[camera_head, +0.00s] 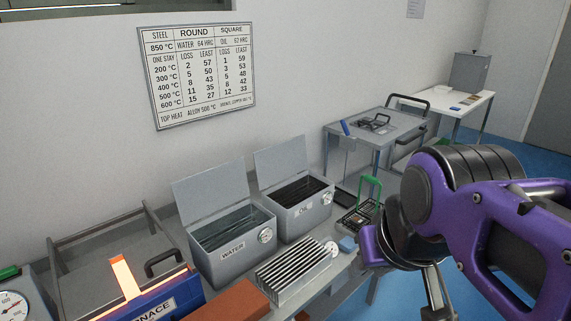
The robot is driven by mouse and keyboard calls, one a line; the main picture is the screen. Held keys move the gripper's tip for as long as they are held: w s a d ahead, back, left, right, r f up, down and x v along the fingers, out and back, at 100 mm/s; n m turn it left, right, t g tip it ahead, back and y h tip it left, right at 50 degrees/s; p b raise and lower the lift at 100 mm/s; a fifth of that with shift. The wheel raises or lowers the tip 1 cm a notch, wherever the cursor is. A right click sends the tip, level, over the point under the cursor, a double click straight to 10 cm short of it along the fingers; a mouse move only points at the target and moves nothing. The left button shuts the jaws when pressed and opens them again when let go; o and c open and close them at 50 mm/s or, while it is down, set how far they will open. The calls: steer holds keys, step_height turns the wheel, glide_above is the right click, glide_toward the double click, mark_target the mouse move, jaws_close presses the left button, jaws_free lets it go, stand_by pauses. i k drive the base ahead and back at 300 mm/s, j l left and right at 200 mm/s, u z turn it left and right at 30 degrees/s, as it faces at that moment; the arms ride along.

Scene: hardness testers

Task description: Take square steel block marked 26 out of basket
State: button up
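A small dark wire basket (358,218) with a green handle (370,187) stands on the bench, right of the OIL tank. Small pieces seem to lie in it, but no marking can be read, so I cannot tell which is the square steel block marked 26. My gripper (437,305) hangs at the lower right, to the right of the basket and apart from it. Its fingers point down and are partly cut off by the frame's bottom edge, so their opening is unclear. My purple arm covers much of the right side.
Open-lidded WATER (232,254) and OIL (298,212) tanks stand left of the basket. A ribbed metal rack (294,268) is in front of them. The furnace (150,300) glows at lower left. A grey trolley (399,121) stands behind.

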mark_target(356, 220)
steer(key=z, duration=0.4)
steer(key=i+l+u, duration=0.2)
steer(key=i+l, duration=0.15)
steer(key=i+l+u, duration=0.25)
steer(key=l, duration=0.2)
steer(key=i+l+u, duration=0.2)
steer(key=l, duration=0.3)
steer(key=i, duration=0.1)
